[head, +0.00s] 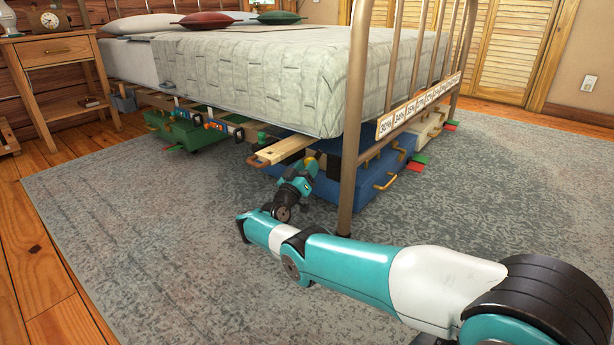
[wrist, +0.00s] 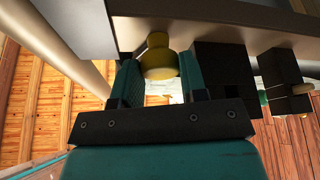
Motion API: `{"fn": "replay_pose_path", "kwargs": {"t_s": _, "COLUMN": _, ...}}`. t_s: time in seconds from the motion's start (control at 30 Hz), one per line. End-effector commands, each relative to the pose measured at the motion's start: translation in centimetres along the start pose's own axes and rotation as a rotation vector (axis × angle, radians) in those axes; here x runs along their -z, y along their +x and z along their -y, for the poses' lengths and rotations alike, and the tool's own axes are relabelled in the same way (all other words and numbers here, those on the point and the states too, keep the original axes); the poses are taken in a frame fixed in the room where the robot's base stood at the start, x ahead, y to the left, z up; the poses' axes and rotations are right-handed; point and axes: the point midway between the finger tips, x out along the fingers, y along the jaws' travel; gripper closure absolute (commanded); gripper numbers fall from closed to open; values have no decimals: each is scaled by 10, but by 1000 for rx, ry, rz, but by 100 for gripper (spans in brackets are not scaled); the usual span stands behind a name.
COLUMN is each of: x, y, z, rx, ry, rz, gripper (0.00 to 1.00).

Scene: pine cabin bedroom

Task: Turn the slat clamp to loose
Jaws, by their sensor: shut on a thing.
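A round yellow knob (wrist: 158,58), which looks like the slat clamp's, sits under a pale bed rail (wrist: 205,28) in the wrist view. My gripper (wrist: 160,72) has its two teal fingers on either side of this knob and is shut on it. In the head view my gripper (head: 305,168) reaches in low under the bed's near corner, just left of the metal bedpost. The fingertips and the knob are mostly hidden there, so I cannot read the clamp's setting.
Black blocks (wrist: 220,68) hang from the rail just right of the knob. The metal bedpost (head: 352,130) stands close beside my arm. A pale wooden slat (head: 285,150) sticks out nearby. A blue case (head: 375,180) and a green bin (head: 188,132) are under the bed.

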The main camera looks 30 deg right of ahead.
Motion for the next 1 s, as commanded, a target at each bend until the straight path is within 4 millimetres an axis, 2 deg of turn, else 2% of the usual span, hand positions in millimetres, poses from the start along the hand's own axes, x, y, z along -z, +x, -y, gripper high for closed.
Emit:
{"fn": "replay_pose_path", "kwargs": {"t_s": 0.3, "x": 1, "y": -1, "z": 2, "rx": -21, "ry": 74, "rz": -1, "gripper": 84}}
{"fn": "replay_pose_path", "kwargs": {"t_s": 0.8, "x": 2, "y": 0, "z": 1, "rx": -27, "ry": 83, "rz": -1, "gripper": 84}}
{"fn": "replay_pose_path", "kwargs": {"t_s": 0.83, "x": 2, "y": 0, "z": 1, "rx": -27, "ry": 83, "rz": -1, "gripper": 58}}
{"fn": "replay_pose_path", "kwargs": {"t_s": 0.93, "x": 2, "y": 0, "z": 1, "rx": -27, "ry": 82, "rz": 0, "gripper": 35}}
{"fn": "replay_pose_path", "kwargs": {"t_s": 1.0, "x": 2, "y": 0, "z": 1, "rx": -26, "ry": 82, "rz": 0, "gripper": 35}}
